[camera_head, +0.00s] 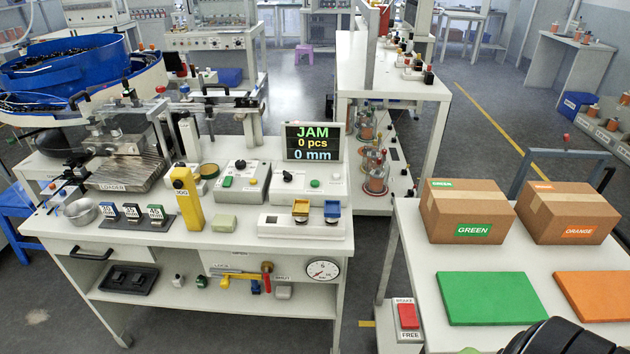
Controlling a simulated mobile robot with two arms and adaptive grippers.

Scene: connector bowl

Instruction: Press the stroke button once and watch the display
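The display (313,142) stands upright at the back of the left workbench and reads "JAM", "0 pcs" and "0 mm". In front of it is a control box (305,190) with a black knob (287,175), a green button (315,183) and a white button. Left of it, a second box (242,194) carries a black knob, a green button (227,181) and a white button. No legible label marks a stroke button. Neither gripper's fingers are in view.
A yellow post (187,197), metal bowl (81,211) and labelled blocks (132,213) stand on the workbench.

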